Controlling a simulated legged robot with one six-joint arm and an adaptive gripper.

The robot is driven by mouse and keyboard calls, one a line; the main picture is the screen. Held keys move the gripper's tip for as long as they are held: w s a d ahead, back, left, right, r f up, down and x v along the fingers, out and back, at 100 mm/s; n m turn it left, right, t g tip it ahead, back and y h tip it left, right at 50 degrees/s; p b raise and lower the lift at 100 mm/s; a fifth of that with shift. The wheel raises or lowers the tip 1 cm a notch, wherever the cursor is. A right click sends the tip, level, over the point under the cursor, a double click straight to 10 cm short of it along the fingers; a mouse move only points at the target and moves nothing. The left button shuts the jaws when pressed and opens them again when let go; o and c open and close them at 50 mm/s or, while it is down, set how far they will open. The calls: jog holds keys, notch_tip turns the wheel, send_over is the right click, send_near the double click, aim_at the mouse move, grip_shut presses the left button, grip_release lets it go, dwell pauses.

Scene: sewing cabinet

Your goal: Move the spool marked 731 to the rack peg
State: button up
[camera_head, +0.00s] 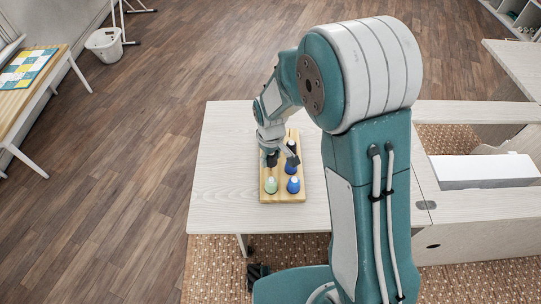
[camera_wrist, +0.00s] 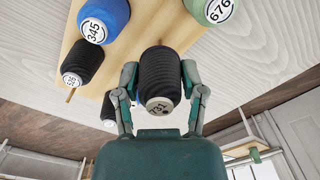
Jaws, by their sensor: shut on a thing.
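The spool marked 731 (camera_wrist: 160,72) is black with a pale, numbered end. In the wrist view my gripper (camera_wrist: 160,88) is shut on it, one finger on each side. The wooden rack (camera_wrist: 150,25) is behind it; I cannot tell whether the spool touches the board. A bare peg tip (camera_wrist: 70,96) shows at the rack's edge. In the head view my gripper (camera_head: 281,160) is over the far part of the rack (camera_head: 282,198), and my arm and fingers hide most of the held spool.
A blue spool marked 345 (camera_wrist: 103,18), a green spool marked 676 (camera_wrist: 212,8) and another dark spool (camera_wrist: 84,62) are on the rack close by. The pale tabletop (camera_head: 225,180) is clear left of the rack. A white box (camera_head: 485,171) lies at the right.

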jog(key=shift+f, duration=1.1)
jog(key=o, duration=0.9)
notch_tip(320, 180, up, 12)
jog(key=shift+a+f, duration=0.1)
dwell(0.5)
